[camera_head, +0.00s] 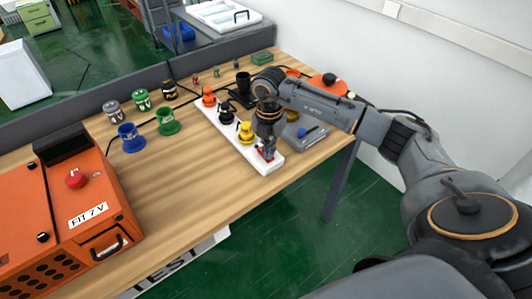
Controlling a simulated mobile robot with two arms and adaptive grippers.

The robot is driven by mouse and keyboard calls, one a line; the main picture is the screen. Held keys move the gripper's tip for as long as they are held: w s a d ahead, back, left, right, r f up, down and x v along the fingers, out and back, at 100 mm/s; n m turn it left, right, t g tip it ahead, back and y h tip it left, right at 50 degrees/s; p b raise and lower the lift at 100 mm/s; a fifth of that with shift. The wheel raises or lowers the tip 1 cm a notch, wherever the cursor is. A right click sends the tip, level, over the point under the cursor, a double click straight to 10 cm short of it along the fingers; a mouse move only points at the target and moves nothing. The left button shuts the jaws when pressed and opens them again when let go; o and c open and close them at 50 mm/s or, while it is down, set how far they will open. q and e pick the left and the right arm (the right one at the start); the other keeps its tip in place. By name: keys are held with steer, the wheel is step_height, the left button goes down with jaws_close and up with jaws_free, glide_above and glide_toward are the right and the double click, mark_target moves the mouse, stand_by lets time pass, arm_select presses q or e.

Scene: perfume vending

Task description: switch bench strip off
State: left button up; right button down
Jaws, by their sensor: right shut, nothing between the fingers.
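The bench strip is a long white bar (237,143) lying across the wooden bench, with orange, black and yellow plugs standing in it. A red switch (262,156) shows at its near right end. My right gripper (267,153) is shut and empty, pointing down at the switch. Its fingertips are at or just above the red part; I cannot tell whether they touch. The gripper hides part of the switch, so its position cannot be read. My left gripper is not in view.
An orange box (60,215) with a red button stands at the left. Green (168,121) and blue (131,137) plugs stand loose on the bench (190,180). A grey case (305,135) lies right of the strip. The bench's front middle is clear.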

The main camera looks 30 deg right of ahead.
steer(key=shift+r, duration=0.1)
steer(key=shift+r+p, duration=2.5)
steer(key=shift+r, duration=0.9)
